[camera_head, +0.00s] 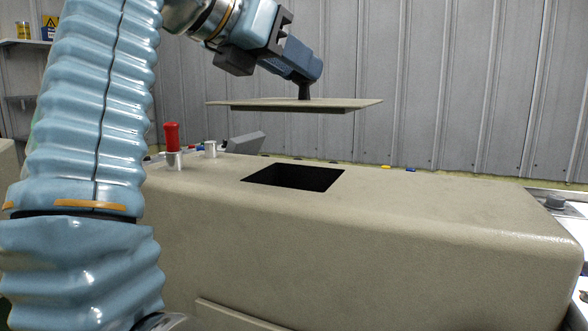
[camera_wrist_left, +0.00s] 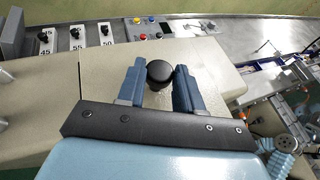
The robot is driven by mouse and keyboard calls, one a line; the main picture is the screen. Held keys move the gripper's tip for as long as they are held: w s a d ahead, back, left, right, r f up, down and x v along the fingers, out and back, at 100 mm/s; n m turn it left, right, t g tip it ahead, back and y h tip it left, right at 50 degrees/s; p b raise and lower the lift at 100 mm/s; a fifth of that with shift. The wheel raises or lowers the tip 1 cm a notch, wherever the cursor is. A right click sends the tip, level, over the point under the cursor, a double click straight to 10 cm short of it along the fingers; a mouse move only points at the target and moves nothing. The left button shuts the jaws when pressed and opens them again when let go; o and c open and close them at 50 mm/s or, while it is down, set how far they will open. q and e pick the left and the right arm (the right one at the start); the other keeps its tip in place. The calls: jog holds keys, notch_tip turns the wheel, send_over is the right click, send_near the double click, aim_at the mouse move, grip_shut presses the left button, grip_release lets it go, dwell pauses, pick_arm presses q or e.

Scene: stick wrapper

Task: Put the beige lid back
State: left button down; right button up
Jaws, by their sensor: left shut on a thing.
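The beige lid (camera_head: 335,103) is a flat, thin plate, held roughly level above the beige machine (camera_head: 420,210) in the head view. My left gripper (camera_head: 303,84) is shut on its dark knob from above. In the left wrist view the round black knob (camera_wrist_left: 160,73) sits between the two blue fingers of my left gripper (camera_wrist_left: 159,70). A dark rectangular opening (camera_head: 293,177) lies in the machine top, below the lid with a clear gap between them. In the wrist view the lid blends with the beige surface below. My right gripper is not in view.
A red-capped post (camera_head: 172,146) and a short metal post (camera_head: 210,150) stand on the machine top left of the opening. A grey box (camera_head: 244,142) stands behind it. The top to the right is clear. A ribbed metal wall (camera_head: 450,80) closes the back.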

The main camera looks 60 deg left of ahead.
pick_arm(q)
jog(key=w+a+f, duration=0.1)
jog(key=a, duration=0.1)
jog(key=w+a+f, duration=0.1)
jog(key=w+a, duration=0.1)
jog(key=a, duration=0.1)
jog(key=w+a+f, duration=0.1)
jog(key=a+f, duration=0.1)
jog(key=shift+w+a, duration=0.2)
jog(key=shift+a, duration=0.05)
jog(key=w+a+f+b, duration=0.1)
jog(key=a+f, duration=0.3)
jog(key=f, duration=0.4)
jog(key=shift+b+x, duration=0.35)
jog(key=shift+x, duration=0.45)
jog(key=shift+d+f, duration=0.1)
jog(key=shift+f, duration=0.5)
jog(key=shift+f+b, duration=0.1)
jog(key=shift+b, duration=0.2)
